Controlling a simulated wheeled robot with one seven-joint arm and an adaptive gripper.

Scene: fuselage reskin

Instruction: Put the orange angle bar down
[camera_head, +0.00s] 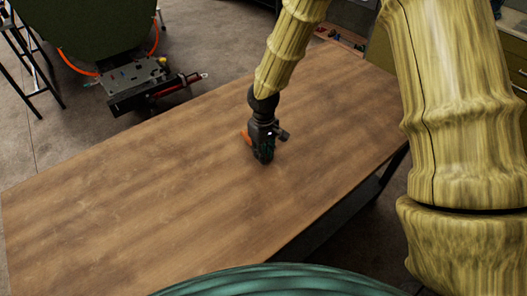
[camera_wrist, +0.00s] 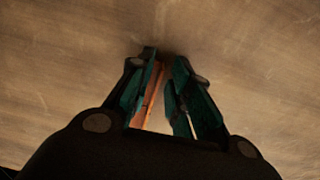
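My gripper (camera_head: 264,158) points down just above or at the wooden table top, near the table's middle. The orange angle bar (camera_head: 246,137) shows in the head view as a small orange end at the left of the gripper; the rest is hidden behind the fingers. In the wrist view, the bar (camera_wrist: 152,92) lies as an orange strip between the two green-padded fingers (camera_wrist: 165,75), close against the left one. The fingers are drawn in around it. Whether the bar's underside touches the table cannot be told.
The brown table (camera_head: 130,200) is bare around the gripper, with wide free room to the left. A grey machine with an orange hose (camera_head: 140,80) stands on the floor beyond the far edge. A tray of small parts (camera_head: 340,38) sits beyond the far right end.

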